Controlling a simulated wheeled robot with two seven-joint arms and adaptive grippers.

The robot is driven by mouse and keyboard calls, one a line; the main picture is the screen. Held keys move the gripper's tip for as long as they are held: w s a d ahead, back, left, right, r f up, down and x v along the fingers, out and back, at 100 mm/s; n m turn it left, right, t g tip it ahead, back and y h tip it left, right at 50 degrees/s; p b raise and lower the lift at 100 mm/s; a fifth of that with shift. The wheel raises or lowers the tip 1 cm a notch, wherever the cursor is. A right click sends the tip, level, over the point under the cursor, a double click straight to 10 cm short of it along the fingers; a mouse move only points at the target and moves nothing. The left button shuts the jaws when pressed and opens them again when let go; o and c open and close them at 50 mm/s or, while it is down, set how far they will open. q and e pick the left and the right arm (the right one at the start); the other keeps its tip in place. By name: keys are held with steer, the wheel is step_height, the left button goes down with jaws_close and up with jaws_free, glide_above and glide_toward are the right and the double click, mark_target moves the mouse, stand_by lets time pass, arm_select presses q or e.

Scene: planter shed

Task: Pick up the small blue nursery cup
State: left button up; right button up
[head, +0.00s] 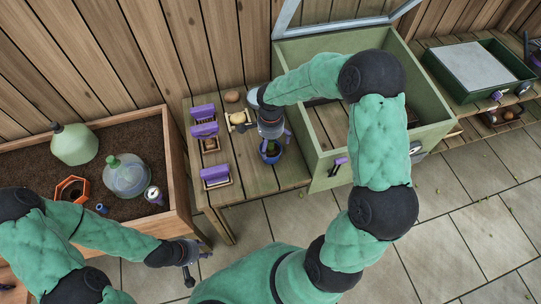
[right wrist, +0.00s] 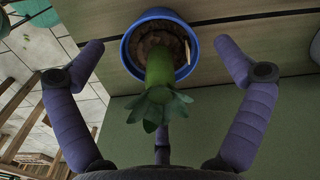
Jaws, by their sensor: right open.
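A small blue cup (right wrist: 130,62) holds brown soil, a thick green stem and leaves, with a pale tag at its rim. In the head view this blue cup (head: 270,158) stands on the wooden bench, partly hidden by my right gripper. My right gripper (right wrist: 158,48) is open, one finger to each side of the cup, with the plant between the fingers; I see no contact. It also shows in the head view (head: 272,141), over the cup. My left gripper (head: 190,264) hangs empty-looking in front of the soil bed; its jaw opening is unclear.
Purple-handled tools (head: 203,113) and a brown ball (head: 232,97) lie on the bench. A green open-lidded box (head: 425,85) stands right of the cup. The soil bed (head: 172,133) at left holds bottles, an orange pot (head: 70,188) and a tiny blue item (head: 101,208).

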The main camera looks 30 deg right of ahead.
step_height(320, 180, down, 2)
steer(key=shift+f+b, duration=0.25)
steer(key=shift+b, duration=0.05)
steer(key=shift+c, duration=0.3)
steer(key=c, duration=1.5)
steer(key=shift+o, duration=0.2)
steer(key=shift+r, duration=0.2)
